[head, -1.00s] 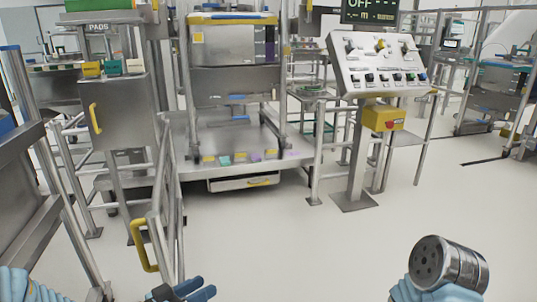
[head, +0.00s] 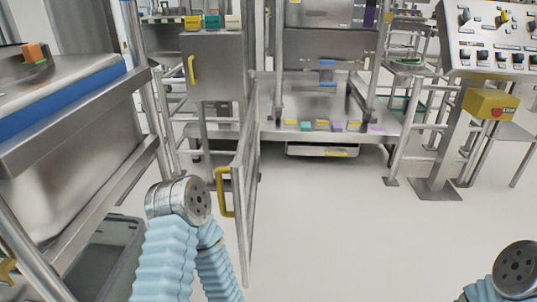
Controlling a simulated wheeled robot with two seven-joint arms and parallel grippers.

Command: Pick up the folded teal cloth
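I cannot single out the folded teal cloth with certainty. A small flat teal piece (head: 305,126) lies among yellow and purple pieces on the low steel platform (head: 275,132). A row of folded-looking pads stands on the steel cabinet (head: 212,75), with a yellow pad (head: 193,22), a green pad (head: 212,21) and a pale pad (head: 233,21). My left arm, in a light blue sleeve, rises at lower left, far short of both places; its gripper does not show. Only the end of my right arm shows at the lower right corner; its gripper is out of view.
A gate with a yellow handle (head: 224,190) stands just right of my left arm. A steel bench (head: 75,110) fills the left, with a grey bin (head: 100,255) below. A control panel (head: 490,45) and yellow stop box (head: 490,104) stand at right. The middle floor is clear.

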